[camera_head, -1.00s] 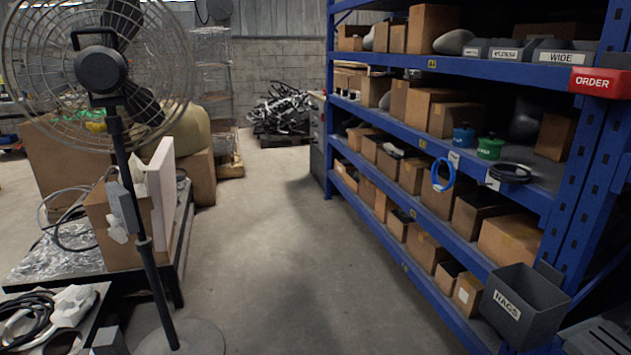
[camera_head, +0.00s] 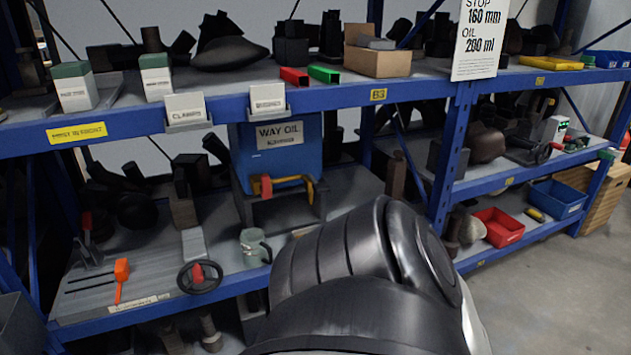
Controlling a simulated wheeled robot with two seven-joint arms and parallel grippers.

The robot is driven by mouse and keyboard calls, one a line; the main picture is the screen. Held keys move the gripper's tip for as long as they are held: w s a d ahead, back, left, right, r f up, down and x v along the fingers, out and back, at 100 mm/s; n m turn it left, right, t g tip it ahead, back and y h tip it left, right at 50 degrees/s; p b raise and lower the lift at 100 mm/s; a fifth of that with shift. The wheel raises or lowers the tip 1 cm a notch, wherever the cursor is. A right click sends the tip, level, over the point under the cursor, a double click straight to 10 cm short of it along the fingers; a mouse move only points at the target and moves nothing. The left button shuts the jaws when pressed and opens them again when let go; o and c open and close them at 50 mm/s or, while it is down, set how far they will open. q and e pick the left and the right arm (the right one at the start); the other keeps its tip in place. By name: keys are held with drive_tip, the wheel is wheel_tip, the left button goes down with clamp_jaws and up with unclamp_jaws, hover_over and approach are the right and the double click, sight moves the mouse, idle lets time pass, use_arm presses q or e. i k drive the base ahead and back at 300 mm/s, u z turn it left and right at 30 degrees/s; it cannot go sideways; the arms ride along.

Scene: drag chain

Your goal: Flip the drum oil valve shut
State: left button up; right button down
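A blue drum (camera_head: 270,150) labelled WAY OIL sits on a dark stand on the middle shelf of a blue rack. At its lower front is a valve (camera_head: 266,186) with a red part and a yellow handle that lies roughly level, pointing right. A grey-green mug (camera_head: 254,247) stands on the shelf below and in front of the drum. A large black and grey arm link of mine fills the lower middle of the view. Neither gripper shows.
An upper shelf edge (camera_head: 210,108) runs above the drum. A black handwheel (camera_head: 199,277) and an orange-handled tool (camera_head: 121,278) lie left of the mug. A sign (camera_head: 481,38) reads STOP 160 mm, OIL 200 ml. Red (camera_head: 497,227) and blue (camera_head: 556,199) bins stand at right. Floor is open at lower right.

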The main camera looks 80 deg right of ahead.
sight(266, 193)
drive_tip(key=z, duration=1.6)
drive_tip(key=k, duration=0.55)
drive_tip(key=z, duration=0.35)
drive_tip(key=i, duration=1.65)
